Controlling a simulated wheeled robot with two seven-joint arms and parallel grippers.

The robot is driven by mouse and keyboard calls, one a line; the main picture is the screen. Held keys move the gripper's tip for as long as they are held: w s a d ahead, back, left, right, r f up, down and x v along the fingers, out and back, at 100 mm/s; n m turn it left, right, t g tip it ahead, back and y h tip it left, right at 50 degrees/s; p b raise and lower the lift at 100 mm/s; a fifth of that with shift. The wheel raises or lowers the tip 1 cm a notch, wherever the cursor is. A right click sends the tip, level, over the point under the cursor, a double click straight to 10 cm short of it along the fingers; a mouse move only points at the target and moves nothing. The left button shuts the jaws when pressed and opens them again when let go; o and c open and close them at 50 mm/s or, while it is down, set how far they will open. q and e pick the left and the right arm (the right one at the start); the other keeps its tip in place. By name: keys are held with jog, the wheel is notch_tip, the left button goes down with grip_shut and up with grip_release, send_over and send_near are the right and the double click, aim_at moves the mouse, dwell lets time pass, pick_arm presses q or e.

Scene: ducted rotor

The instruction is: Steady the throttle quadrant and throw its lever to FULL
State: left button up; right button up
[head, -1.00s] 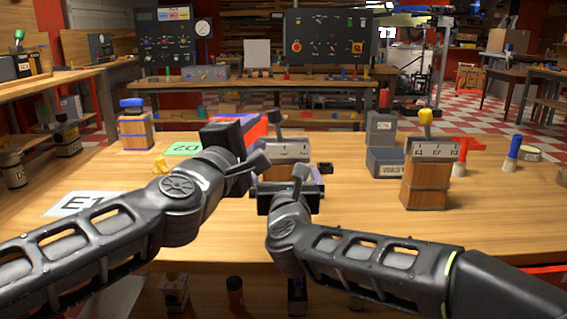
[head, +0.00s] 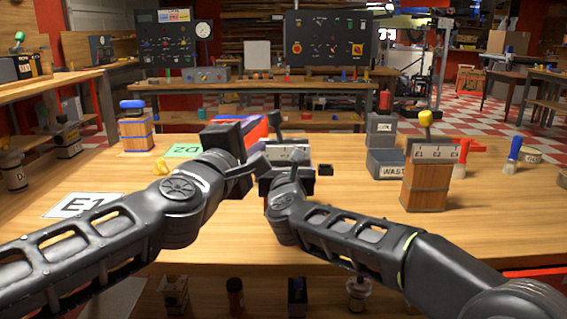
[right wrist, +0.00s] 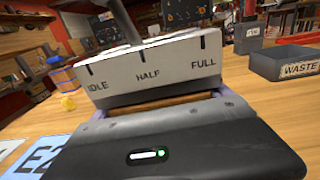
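The throttle quadrant (head: 287,150) stands on the table, partly hidden behind my arms. In the right wrist view its white plate (right wrist: 150,68) reads IDLE, HALF, FULL. Its dark lever (right wrist: 118,18) leans left, on the IDLE side of HALF; its knob (head: 276,118) shows in the head view. My right gripper (right wrist: 163,104) faces the quadrant just below the plate, fingers wide apart, one toward each side; contact cannot be told. My left gripper (head: 245,155) is left of the quadrant, near the lever; its fingertips are largely hidden.
A wooden block with a yellow-knobbed lever (head: 425,182) stands at right. Behind it is a grey WASTE bin (head: 386,166). A blue-topped wooden block (head: 136,132) stands at left. The front right is clear.

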jog(key=c, duration=1.3)
dwell(0.4)
